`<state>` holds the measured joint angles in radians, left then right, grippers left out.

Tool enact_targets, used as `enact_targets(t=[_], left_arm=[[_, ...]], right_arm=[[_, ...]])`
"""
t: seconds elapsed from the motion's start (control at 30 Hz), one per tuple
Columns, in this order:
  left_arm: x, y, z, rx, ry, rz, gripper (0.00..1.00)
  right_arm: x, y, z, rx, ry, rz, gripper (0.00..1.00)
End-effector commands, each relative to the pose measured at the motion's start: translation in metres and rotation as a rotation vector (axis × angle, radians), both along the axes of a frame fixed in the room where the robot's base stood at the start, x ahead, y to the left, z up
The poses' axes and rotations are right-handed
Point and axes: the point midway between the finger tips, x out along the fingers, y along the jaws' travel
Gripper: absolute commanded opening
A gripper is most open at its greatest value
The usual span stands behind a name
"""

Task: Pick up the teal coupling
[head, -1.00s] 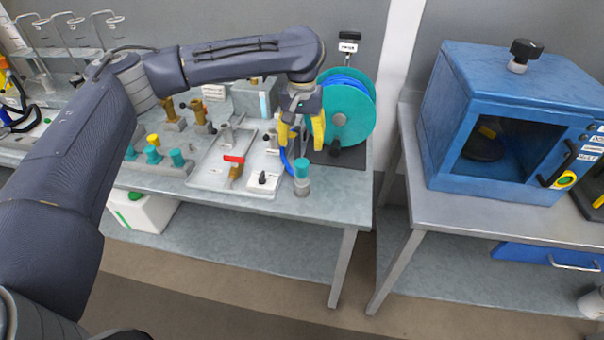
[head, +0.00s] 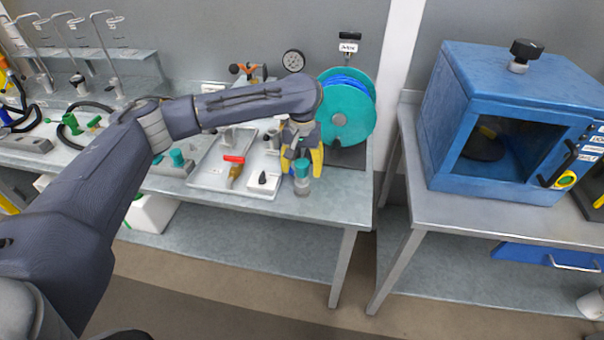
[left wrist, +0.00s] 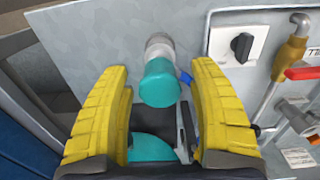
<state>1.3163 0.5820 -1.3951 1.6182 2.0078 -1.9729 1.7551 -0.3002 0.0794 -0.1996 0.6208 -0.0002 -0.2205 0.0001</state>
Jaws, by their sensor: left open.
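The teal coupling (head: 302,168) stands upright near the front right edge of the bench, its teal top on a grey, metallic-looking lower part. In the left wrist view the teal coupling (left wrist: 160,82) lies ahead of and between the yellow fingers, with a gap on both sides. My right gripper is not in view.
A teal reel with blue hose (head: 345,112) stands close behind and right of the gripper. A white block with a black knob (head: 263,182) and a red-handled valve (head: 235,170) on a tray (head: 208,176) are to the left. The blue cabinet (head: 520,120) stands on a separate table.

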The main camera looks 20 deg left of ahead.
Motion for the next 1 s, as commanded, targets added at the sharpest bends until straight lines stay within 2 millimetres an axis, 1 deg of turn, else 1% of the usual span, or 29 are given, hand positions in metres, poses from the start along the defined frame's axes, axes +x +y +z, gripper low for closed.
enact_targets(t=[0.03, 0.1, 0.2, 0.33, 0.57, 0.6, 0.67, 1.0], left_arm=[[-0.001, 0.000, -0.007, -0.001, 0.003, 0.000, 0.61], [0.000, 0.000, -0.013, -0.001, 0.002, 0.001, 0.61], [0.000, 0.000, -0.020, -0.001, 0.001, 0.001, 0.61], [0.000, 0.000, -0.023, -0.001, 0.000, 0.001, 0.61], [0.000, 0.000, -0.024, -0.001, -0.001, 0.001, 0.61], [0.000, 0.000, -0.024, -0.001, 0.000, 0.001, 0.59], [0.000, 0.000, -0.024, -0.001, 0.000, 0.001, 0.52], [0.000, 0.000, -0.023, -0.001, 0.000, 0.001, 0.13]], right_arm=[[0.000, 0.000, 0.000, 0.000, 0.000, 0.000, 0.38], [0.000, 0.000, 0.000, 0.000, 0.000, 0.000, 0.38], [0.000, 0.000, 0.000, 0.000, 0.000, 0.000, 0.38], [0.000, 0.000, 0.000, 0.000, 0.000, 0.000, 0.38], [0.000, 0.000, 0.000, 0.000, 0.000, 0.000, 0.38], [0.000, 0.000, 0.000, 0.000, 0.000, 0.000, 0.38], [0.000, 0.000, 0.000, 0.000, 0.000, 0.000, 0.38], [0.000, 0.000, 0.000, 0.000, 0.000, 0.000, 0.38]])
